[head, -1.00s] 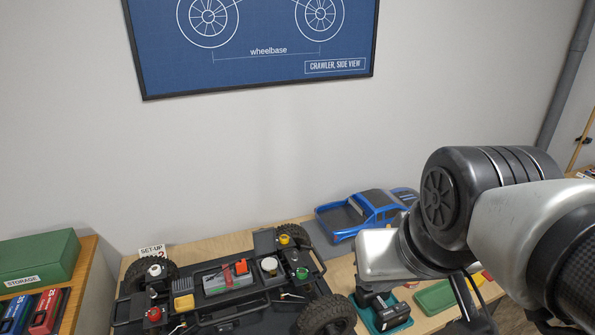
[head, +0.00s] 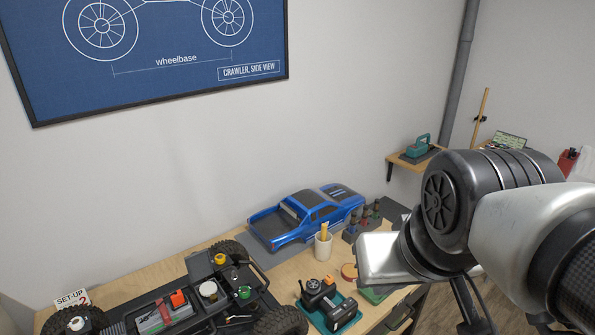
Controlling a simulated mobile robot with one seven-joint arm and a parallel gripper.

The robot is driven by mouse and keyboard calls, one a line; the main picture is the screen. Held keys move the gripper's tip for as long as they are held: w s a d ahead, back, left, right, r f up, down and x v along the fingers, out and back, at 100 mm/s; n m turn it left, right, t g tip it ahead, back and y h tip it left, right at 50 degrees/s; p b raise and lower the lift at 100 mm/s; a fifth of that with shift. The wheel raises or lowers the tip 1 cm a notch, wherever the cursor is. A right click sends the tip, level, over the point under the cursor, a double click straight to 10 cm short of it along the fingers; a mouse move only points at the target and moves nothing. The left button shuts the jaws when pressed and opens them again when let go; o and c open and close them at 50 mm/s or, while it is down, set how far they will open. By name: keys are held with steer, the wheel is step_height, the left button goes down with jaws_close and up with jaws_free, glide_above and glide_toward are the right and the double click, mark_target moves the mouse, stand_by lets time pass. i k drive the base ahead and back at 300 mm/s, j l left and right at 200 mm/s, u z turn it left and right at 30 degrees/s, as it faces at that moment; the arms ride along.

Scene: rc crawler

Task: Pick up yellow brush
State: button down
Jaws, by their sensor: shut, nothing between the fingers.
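A yellow stick-like handle (head: 324,231), which looks like the yellow brush, stands upright in a white cup (head: 323,249) on the wooden workbench. The lower part of the brush is hidden inside the cup. My arm is folded at the right of the head view, with its silver link to the right of the cup and apart from it. Dark thin parts of mine hang below the arm and run off the bottom edge. I cannot make out fingertips there.
A blue truck body (head: 305,215) lies behind the cup. Small dark-based items (head: 362,222) stand to its right. The crawler chassis (head: 205,290) is at front left, and a teal tray with black parts (head: 335,315) lies in front. A wall shelf (head: 415,157) is farther right.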

mark_target(325, 226)
steer(key=i+l+u, duration=0.2)
steer(key=l, duration=0.2)
steer(key=i+l+u, duration=0.2)
steer(key=l, duration=0.15)
steer(key=l+u, duration=0.15)
steer(key=l, duration=0.25)
